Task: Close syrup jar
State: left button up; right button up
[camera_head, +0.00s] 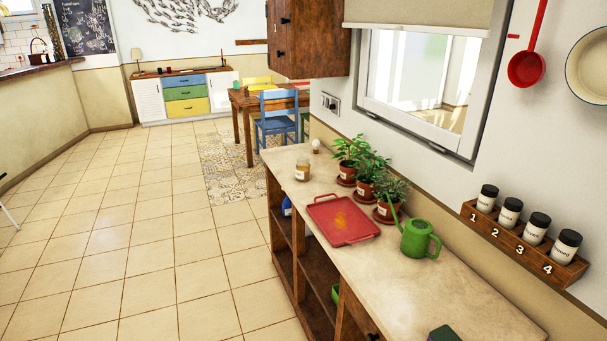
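A small glass jar (302,173) with a pale label and amber contents stands upright on the far end of the counter, near its left edge. It looks like the syrup jar. Its top looks uncovered, but it is too small to be sure. A small white rounded object (316,146) with a darker base sits behind it near the counter's far end; I cannot tell if it is a lid. Neither of my grippers is in view.
The counter (436,290) runs along the right wall. A red tray (343,221) with an orange patch lies in front of the jar. Potted plants (366,188) and a green watering can (418,240) stand by the wall. A spice rack (523,247) hangs right. The tiled floor (150,240) left is clear.

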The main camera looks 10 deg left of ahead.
aim_at(302, 167)
jog(key=i+j+z, duration=0.1)
jog(key=i+j, duration=0.55)
jog(key=i+j+z, duration=0.15)
jog(key=i+j, duration=0.15)
jog(key=j, duration=0.2)
jog(key=i+j+z, duration=0.1)
jog(key=i+j, duration=0.45)
jog(key=j, duration=0.3)
jog(key=i+j+z, duration=0.15)
jog(key=i+j, duration=0.15)
jog(key=j, duration=0.15)
jog(key=i+j+z, duration=0.1)
jog(key=i+j, duration=0.15)
jog(key=j, duration=0.25)
jog(key=i+j, duration=0.2)
jog(key=j, duration=0.25)
jog(key=i+z, duration=0.05)
